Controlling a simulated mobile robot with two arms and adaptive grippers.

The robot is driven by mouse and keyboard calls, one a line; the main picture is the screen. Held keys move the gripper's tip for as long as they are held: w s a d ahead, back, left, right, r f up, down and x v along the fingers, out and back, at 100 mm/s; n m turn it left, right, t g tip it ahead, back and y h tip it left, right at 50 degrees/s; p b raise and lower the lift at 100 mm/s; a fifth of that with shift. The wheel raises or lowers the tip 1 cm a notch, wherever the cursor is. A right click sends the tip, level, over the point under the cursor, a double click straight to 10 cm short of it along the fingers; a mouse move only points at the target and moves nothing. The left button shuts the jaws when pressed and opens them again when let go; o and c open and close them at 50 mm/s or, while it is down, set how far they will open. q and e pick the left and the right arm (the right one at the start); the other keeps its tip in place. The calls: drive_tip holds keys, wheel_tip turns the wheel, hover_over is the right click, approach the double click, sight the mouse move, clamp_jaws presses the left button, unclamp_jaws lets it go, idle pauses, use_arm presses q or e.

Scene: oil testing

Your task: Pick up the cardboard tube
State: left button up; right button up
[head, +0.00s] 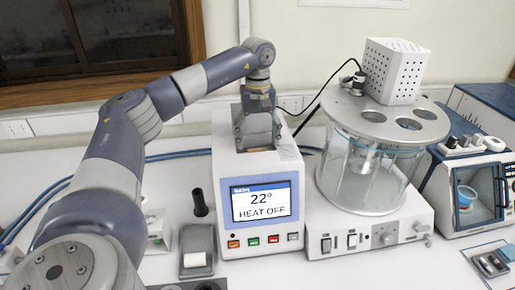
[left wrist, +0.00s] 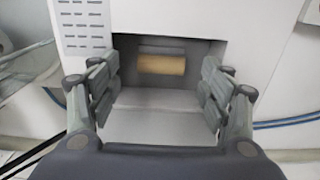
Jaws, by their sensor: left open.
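The cardboard tube (left wrist: 161,65) is a short tan cylinder lying sideways in a recess of a white device, in the left wrist view. It lies beyond and between the fingers of my left gripper (left wrist: 158,82), which is open and empty. The fingers are apart from the tube, one to each side of the recess. In the head view my left gripper (head: 257,132) points down at the top of the white heater unit (head: 226,170), whose screen reads 22° and HEAT OFF. My right gripper is not in view.
A glass bath (head: 365,170) with a metal lid and perforated box stands close right of the heater unit. A blue-and-white device (head: 470,190) is farther right. A grey holder with a cream piece (head: 197,259) stands left of the heater. Blue cables (head: 180,154) run behind.

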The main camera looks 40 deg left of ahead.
use_arm(q)
wheel_tip(320, 180, down, 2)
drive_tip(key=shift+a+f+p, duration=0.1)
drive_tip(key=shift+a+p, duration=0.05)
drive_tip(key=shift+p, duration=0.2)
drive_tip(key=shift+f, duration=0.35)
drive_tip(key=shift+c, duration=0.8)
drive_tip(key=c, duration=0.6)
drive_tip(key=shift+c, duration=0.2)
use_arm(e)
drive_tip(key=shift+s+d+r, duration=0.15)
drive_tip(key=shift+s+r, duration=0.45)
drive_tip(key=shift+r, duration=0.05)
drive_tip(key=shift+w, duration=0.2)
